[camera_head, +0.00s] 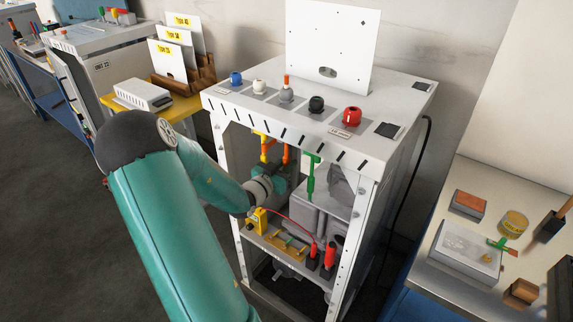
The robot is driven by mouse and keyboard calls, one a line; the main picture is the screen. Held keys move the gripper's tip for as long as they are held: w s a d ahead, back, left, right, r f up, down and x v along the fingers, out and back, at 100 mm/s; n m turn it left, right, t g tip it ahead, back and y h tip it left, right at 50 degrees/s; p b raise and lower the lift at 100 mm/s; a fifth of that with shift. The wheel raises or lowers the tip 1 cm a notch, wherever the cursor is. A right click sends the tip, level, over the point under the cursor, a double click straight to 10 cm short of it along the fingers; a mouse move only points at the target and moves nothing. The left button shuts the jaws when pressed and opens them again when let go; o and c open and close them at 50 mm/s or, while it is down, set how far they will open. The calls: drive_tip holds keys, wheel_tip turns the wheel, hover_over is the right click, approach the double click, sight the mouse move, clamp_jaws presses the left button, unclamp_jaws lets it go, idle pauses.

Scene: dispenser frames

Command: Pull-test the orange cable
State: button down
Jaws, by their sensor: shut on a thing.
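The orange cable (286,155) hangs under the top panel of the open white dispenser frame (361,158). My teal arm reaches in through the frame's open front from the left. My gripper (276,172) is at the lower part of the orange cable and is shut on it. The wrist and gripper body partly hide the fingertips and the cable's lower end. A green cable or connector (310,178) hangs to the right, apart from my gripper.
Coloured knobs, including a red one (351,116), and an upright white plate (332,45) are on top. Below are grey containers (330,200), a yellow device (257,219) and red-handled probes (329,255). A side table (425,274) stands right; a yellow table (187,104) stands left.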

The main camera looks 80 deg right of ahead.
drive_tip(key=shift+a+f, duration=0.1)
drive_tip(key=shift+f, duration=0.15)
idle(0.6)
drive_tip(key=shift+r, duration=0.2)
unclamp_jaws()
drive_tip(key=shift+r, duration=0.1)
idle(0.4)
drive_tip(key=v, duration=0.9)
drive_tip(key=shift+w+a, duration=0.2)
drive_tip(key=shift+a, duration=0.15)
idle(0.5)
